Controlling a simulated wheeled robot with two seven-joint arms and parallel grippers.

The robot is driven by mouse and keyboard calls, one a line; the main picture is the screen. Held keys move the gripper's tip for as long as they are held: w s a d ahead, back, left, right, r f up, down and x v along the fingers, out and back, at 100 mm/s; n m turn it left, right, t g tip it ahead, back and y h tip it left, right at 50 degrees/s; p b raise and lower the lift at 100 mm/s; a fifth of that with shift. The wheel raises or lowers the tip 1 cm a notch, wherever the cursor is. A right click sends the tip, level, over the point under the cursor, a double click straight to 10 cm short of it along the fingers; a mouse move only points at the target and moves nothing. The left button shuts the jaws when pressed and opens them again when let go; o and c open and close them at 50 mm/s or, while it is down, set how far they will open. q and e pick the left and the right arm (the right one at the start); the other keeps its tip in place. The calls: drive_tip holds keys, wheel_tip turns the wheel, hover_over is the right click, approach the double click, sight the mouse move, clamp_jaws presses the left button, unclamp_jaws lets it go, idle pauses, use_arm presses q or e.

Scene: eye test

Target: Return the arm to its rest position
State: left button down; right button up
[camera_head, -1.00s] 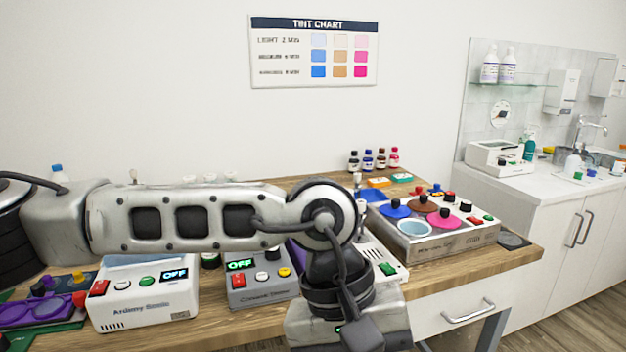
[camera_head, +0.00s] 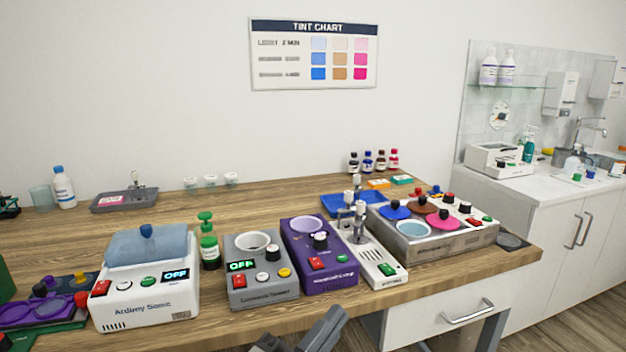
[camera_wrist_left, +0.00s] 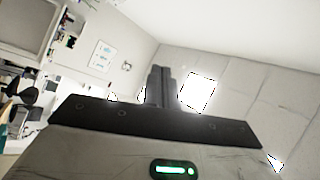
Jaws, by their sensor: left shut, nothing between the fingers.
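My left gripper (camera_head: 328,326) shows at the bottom edge of the head view, in front of the wooden bench (camera_head: 240,326). Only its grey fingers and a dark part beside them are in the picture; the rest of the arm is out of view. In the left wrist view the two fingers (camera_wrist_left: 158,86) stand side by side, shut, with nothing between them. The wrist camera looks across the room at a wall and ceiling, with no bench object near the fingers. My right gripper is not in view.
The bench holds a white ultrasonic-type unit (camera_head: 146,299), a grey device (camera_head: 262,285), a purple device (camera_head: 326,264), a white stand unit (camera_head: 378,258) and a metal dye station (camera_head: 440,240). A drawer handle (camera_head: 468,311) sticks out at the right. The back middle of the bench is largely clear.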

use_arm(q)
drive_tip(key=s+a+f+n+g+y, duration=0.2)
drive_tip(key=s+a+f+n+y, duration=0.1)
drive_tip(key=f, duration=0.6)
drive_tip(key=s+a+f+n+g+y, duration=0.2)
drive_tip(key=s+a+f+n+y, duration=0.2)
drive_tip(key=a+f+n, duration=0.4)
drive_tip(key=s+a+f+n+g+y, duration=0.2)
drive_tip(key=s+a+f+n+y, duration=0.2)
drive_tip(key=f, duration=0.6)
drive_tip(key=shift+s+a+f+n+g, duration=0.2)
drive_tip(key=shift+s+a+n+g, duration=0.1)
drive_tip(key=shift+s+a+n, duration=0.65)
drive_tip(key=shift+w+d, duration=0.15)
drive_tip(key=shift+d, duration=0.05)
